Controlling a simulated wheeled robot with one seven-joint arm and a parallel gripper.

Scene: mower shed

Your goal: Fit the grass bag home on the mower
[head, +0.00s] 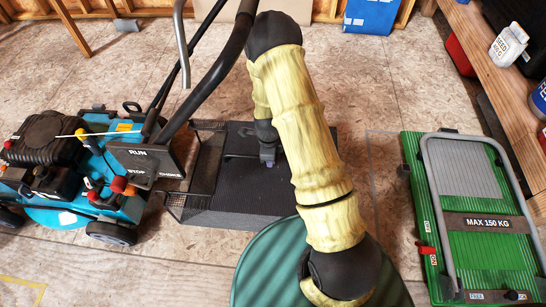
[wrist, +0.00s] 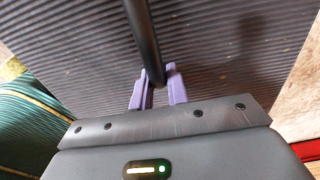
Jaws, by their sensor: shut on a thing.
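The mower (head: 75,165) stands at the left, teal with a black engine, its rear towards the middle. The grass bag (head: 245,190) is a dark box with a ribbed top and a wire-mesh frame at its mower end. That end lies close behind the mower's rear; a dark RUN/STOP panel (head: 150,160) partly covers the join, so I cannot tell if they touch. My gripper (head: 267,162) is over the bag, its purple fingers shut on the black bag handle (wrist: 144,40). In the wrist view, the ribbed bag top (wrist: 230,45) fills the background. My arm hides the bag's right part.
The mower's black handlebar (head: 215,75) rises over the bag's left side. A green folding step (head: 475,215) lies at the right, beside a wooden bench (head: 485,50). A ribbed green container (head: 265,270) is at front centre. A blue box (head: 370,15) stands at the back.

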